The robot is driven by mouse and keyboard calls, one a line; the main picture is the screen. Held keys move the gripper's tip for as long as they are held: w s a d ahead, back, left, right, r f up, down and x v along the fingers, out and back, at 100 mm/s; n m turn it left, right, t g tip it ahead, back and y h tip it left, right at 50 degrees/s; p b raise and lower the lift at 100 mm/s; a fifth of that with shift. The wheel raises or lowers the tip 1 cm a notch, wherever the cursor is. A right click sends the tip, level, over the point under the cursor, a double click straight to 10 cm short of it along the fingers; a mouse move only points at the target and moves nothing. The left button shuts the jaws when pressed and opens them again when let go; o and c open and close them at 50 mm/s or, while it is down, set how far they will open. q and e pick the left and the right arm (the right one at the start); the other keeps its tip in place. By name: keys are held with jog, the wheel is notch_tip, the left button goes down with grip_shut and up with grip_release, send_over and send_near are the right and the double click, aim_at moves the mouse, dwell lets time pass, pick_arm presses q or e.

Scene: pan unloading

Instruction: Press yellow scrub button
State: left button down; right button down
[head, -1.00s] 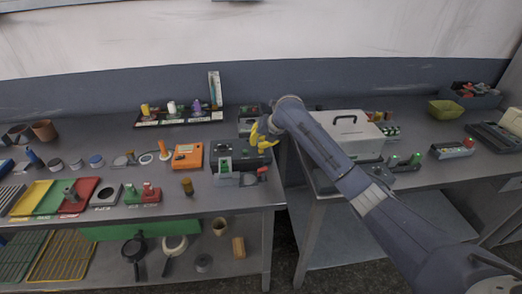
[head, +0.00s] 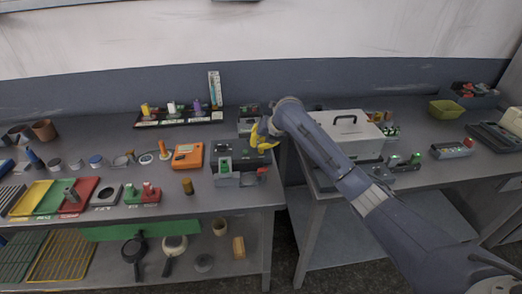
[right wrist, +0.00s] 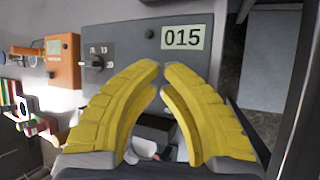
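My right gripper (head: 262,137) is above the back right corner of the left table, over a dark grey machine (head: 238,163). In the right wrist view its yellow fingers (right wrist: 162,75) curve together, tips almost touching, with nothing seen between them. Past the tips is a grey panel (right wrist: 128,40) with a black knob (right wrist: 98,63) and a label (right wrist: 183,37) reading 015. I cannot make out a yellow scrub button in either view; the fingers cover part of the machine. My left gripper is not in view.
An orange box (head: 188,156) stands left of the machine. A black rack (head: 178,117) with coloured bottles is behind. A white case with a handle (head: 347,135) stands on the right table, under my right arm. A gap separates the tables.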

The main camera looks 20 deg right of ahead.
jog(key=shift+f, duration=0.3)
jog(key=shift+r, duration=0.25)
dwell(0.4)
jog(key=shift+r, duration=0.75)
jog(key=shift+r, duration=0.15)
notch_tip(320, 180, up, 5)
jog(key=shift+f, duration=0.15)
dwell(0.3)
jog(key=shift+d, duration=0.1)
dwell(0.5)
